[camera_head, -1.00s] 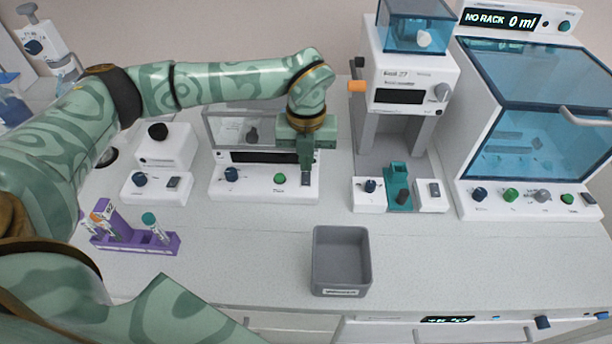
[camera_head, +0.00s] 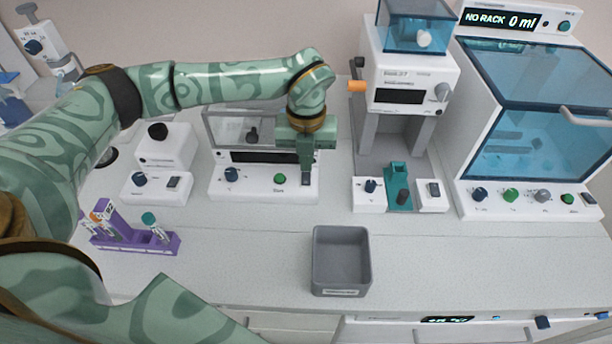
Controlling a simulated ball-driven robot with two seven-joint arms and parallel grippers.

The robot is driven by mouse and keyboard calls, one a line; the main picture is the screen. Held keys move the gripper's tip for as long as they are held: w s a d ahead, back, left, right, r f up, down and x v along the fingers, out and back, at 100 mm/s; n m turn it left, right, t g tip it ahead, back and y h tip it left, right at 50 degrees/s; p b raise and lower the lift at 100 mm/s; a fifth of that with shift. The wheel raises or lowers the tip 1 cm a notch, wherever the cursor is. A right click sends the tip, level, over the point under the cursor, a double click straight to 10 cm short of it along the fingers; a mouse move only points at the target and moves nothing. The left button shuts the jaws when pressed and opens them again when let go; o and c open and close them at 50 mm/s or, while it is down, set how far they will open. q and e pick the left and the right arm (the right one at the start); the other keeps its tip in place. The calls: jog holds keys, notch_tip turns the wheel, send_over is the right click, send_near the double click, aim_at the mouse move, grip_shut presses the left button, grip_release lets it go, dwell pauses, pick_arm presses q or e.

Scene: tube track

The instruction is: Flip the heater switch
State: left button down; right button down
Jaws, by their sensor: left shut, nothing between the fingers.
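My left gripper (camera_head: 305,172) is shut and empty, pointing down at the right end of a white bench unit (camera_head: 256,189). Its tips are at or just above a small dark rocker switch (camera_head: 306,180) there; I cannot tell whether they touch. This unit has a blue knob (camera_head: 231,174), a green button (camera_head: 279,178) and a dark display. Another white unit (camera_head: 160,150) to its left also has a rocker switch (camera_head: 173,183) and a blue knob. No label that I can read says which is the heater. My right gripper is out of view.
A purple tube rack (camera_head: 135,240) with tubes stands at the front left. A grey bin (camera_head: 341,285) stands near the front edge. A tall white machine (camera_head: 405,75) and a blue-windowed cabinet (camera_head: 535,110) stand to the right.

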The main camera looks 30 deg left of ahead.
pick_arm(q)
jog(key=shift+f+b, duration=0.3)
jog(key=shift+f, duration=0.45)
dwell(0.3)
notch_tip(320, 180, up, 7)
jog(key=p, duration=0.6)
jog(key=shift+r, duration=0.1)
dwell(0.3)
